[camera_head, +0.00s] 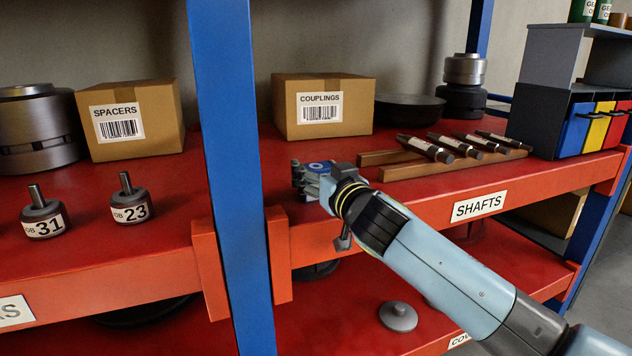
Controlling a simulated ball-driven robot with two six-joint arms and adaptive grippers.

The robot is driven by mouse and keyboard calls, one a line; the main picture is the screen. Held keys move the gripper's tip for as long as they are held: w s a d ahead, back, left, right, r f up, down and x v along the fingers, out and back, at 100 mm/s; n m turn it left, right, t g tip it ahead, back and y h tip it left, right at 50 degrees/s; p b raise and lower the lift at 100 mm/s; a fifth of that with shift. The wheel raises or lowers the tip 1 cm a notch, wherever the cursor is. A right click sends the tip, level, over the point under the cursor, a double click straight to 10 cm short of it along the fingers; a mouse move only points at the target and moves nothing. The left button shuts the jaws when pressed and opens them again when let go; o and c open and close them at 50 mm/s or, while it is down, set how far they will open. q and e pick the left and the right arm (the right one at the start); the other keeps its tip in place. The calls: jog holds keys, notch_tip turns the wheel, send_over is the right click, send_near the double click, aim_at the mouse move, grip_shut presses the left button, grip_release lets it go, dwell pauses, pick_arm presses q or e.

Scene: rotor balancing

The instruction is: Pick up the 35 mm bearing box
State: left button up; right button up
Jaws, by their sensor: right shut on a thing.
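My right gripper (306,180) reaches in from the lower right to the front of the red shelf, left of the wooden rails. It is shut on a small box (319,167) with a blue face and a pale ring mark. I take this for the bearing box; its size marking is too small to read. The gripper hides most of the box, and I cannot tell whether the box touches the shelf. My left gripper is not in view.
A blue upright (228,150) stands close left of the gripper. Behind are a COUPLINGS carton (350,88) and a SPACERS carton (160,105). Several shafts (425,148) lie on wooden rails (400,171) to the right. Two labelled knobbed parts (130,205) stand at left.

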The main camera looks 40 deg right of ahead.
jog(key=shift+c, duration=1.1)
